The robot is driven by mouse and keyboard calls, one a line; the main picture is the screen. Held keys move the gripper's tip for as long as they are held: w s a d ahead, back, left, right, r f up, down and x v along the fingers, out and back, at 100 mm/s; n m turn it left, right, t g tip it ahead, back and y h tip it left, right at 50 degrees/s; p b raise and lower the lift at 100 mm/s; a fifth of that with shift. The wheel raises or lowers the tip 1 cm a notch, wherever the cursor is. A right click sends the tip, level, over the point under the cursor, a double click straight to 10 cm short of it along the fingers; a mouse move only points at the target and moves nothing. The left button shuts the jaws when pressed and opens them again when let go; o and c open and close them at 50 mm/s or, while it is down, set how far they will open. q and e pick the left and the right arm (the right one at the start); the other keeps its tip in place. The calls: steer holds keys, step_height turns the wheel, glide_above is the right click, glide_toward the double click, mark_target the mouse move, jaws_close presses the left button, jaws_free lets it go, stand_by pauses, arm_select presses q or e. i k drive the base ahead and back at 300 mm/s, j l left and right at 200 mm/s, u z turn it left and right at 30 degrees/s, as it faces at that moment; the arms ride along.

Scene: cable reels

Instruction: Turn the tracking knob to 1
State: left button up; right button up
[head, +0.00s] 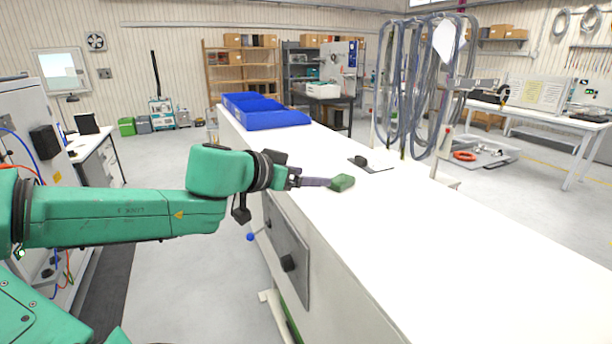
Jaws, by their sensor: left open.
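A black knob (288,263) sits on a grey panel (300,240) on the side of the long white bench. A second black knob (361,160) sits on a small plate on the bench top. I cannot read any label or scale, so I cannot tell which is the tracking knob or where it points. My left gripper (296,182) is open at the bench's left edge, above the side panel and apart from both knobs. A purple-grey piece with a green end (342,183) shows just beyond it; how they relate is unclear. My right gripper is not in view.
The long white bench (440,245) is mostly clear to the right. Blue bins (275,120) stand at its far end. A blue-tipped lever (250,237) sticks out near the side panel. Grey cable loops (400,90) hang beyond the bench. Floor is open left of the bench.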

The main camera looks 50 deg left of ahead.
mark_target(286, 262)
steer(key=k+l, duration=0.1)
steer(key=k, duration=0.9)
